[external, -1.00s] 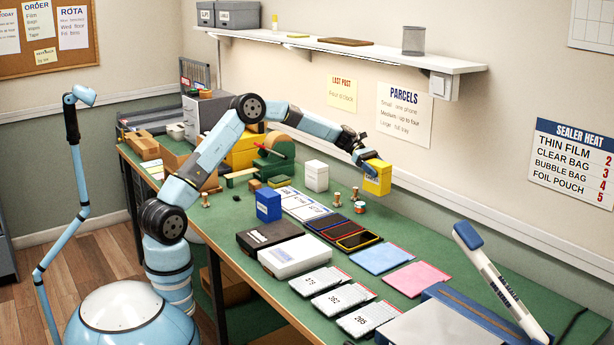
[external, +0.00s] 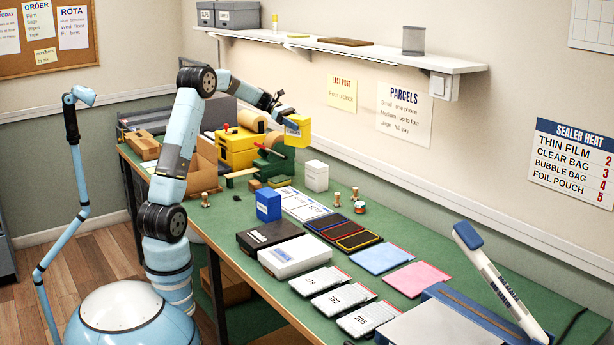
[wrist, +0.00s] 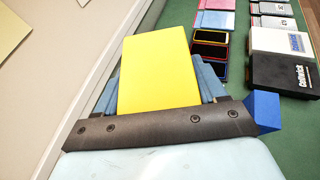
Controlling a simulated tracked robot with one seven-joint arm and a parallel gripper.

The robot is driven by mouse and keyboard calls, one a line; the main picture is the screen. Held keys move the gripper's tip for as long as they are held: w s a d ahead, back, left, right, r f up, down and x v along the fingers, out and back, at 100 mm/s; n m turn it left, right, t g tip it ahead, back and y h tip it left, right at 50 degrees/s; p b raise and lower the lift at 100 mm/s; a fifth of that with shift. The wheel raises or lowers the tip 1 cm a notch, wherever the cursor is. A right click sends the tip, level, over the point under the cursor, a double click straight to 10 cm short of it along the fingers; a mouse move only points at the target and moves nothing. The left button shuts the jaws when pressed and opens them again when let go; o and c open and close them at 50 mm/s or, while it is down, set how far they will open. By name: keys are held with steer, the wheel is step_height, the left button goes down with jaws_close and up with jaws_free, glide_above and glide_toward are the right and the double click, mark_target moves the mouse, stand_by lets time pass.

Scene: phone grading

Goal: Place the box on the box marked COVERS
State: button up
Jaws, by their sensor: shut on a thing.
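My gripper (external: 290,117) is shut on a yellow box (external: 298,134) and holds it in the air above the back of the bench. In the wrist view the yellow box (wrist: 159,70) sits between the two blue fingers. A small blue box (external: 268,206) stands upright on the green bench top, lower and to the left of the held box. A white box (external: 316,177) stands on the bench below and slightly right of it. Small print shows on the boxes, but I cannot read which one is marked COVERS.
Phones (external: 337,231), a black box (external: 268,238), a white flat box (external: 294,257), coloured pouches and numbered bags lie along the bench. Stampers (external: 336,200) stand close to the white box. A green and tan dispenser (external: 274,158) is left of it. A wall shelf (external: 340,52) hangs above.

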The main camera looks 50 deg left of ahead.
steer(key=shift+s+a+r, duration=0.2)
steer(key=shift+s+a, duration=0.1)
steer(key=shift+a, duration=0.1)
steer(key=shift+w+a, duration=0.1)
steer(key=shift+a, duration=0.05)
steer(key=shift+w+a+f, duration=0.45)
steer(key=shift+w+f, duration=1.7)
steer(key=shift+w, duration=0.05)
steer(key=shift+w+a+f, duration=0.4)
steer(key=shift+w+f, duration=1.75)
steer(key=shift+w, duration=0.1)
steer(key=shift+w+a+f, duration=0.45)
steer(key=shift+w+f, duration=1.7)
steer(key=shift+w, duration=0.05)
steer(key=shift+f, duration=0.1)
steer(key=o, duration=1.2)
steer(key=shift+a, duration=0.1)
